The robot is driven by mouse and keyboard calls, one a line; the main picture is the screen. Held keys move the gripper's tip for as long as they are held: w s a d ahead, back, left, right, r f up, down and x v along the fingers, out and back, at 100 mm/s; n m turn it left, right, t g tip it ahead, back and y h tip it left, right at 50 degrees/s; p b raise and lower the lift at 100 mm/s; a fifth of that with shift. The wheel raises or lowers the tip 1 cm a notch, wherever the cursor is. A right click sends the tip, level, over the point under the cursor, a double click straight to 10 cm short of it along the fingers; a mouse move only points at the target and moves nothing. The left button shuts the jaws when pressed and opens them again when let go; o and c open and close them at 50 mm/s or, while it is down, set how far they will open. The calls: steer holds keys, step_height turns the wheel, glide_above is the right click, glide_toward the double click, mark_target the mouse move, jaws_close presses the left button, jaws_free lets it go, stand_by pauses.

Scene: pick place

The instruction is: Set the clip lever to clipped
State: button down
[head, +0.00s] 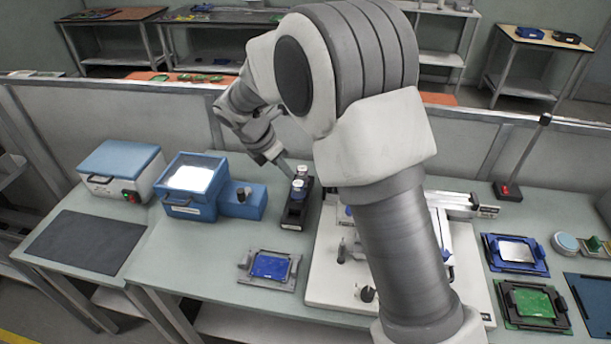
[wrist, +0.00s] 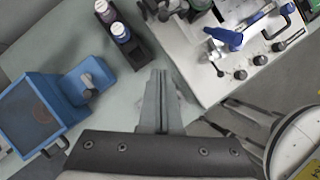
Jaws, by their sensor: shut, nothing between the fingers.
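My gripper (wrist: 157,75) is shut and empty, its two fingers pressed together in the wrist view. In the head view my gripper (head: 285,170) hangs above the bench, near the black bottle holder. I cannot tell for sure which part is the clip lever. A blue-handled metal lever (wrist: 228,38) sits on the white station (wrist: 200,75), to the right of the fingers and apart from them. My arm hides much of that white station (head: 320,285) in the head view. Whether the lever is clipped cannot be told.
A black holder (head: 293,216) with two bottles stands left of the white station. A blue box (head: 190,185) with a black-knobbed side unit (head: 242,198) is farther left. A board fixture (head: 270,267) lies in front. The dark mat (head: 85,241) is bare.

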steer(key=w+d+f+p, duration=0.2)
steer(key=w+d+f, duration=0.3)
steer(key=f, duration=0.3)
steer(key=shift+d, duration=0.75)
steer(key=shift+w, duration=0.1)
steer(key=shift+w+a+m, duration=0.1)
steer(key=shift+w+m, duration=0.05)
steer(key=shift+m, duration=0.15)
